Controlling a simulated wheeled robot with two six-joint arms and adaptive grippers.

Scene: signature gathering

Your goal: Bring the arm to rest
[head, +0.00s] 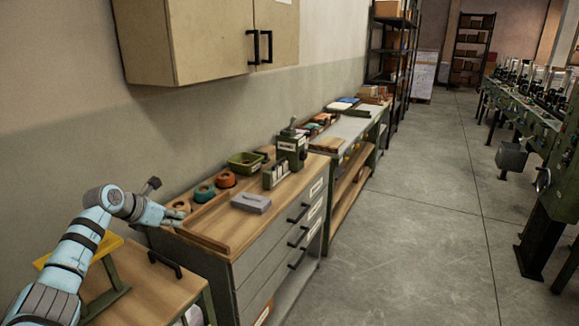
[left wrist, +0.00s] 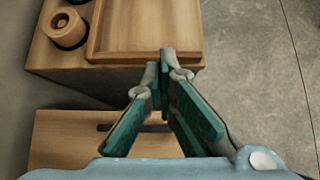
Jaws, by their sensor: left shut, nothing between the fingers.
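My left arm (head: 88,240) comes in from the left in the head view. Its gripper (head: 176,216) is at the near left end of the wooden-topped drawer cabinet (head: 235,226). In the left wrist view the gripper (left wrist: 163,62) has its fingertips together with nothing between them. It is over the cabinet's near edge, beside a shallow wooden tray (left wrist: 125,52). I cannot tell whether it touches the edge. My right gripper is in neither view.
A lower wooden cart (head: 140,284) stands in front of the cabinet. On the cabinet top are tape rolls (head: 204,193), a green bin (head: 245,162), a grey box (head: 251,203) and a green device (head: 291,147). A wall cupboard (head: 205,40) hangs above.

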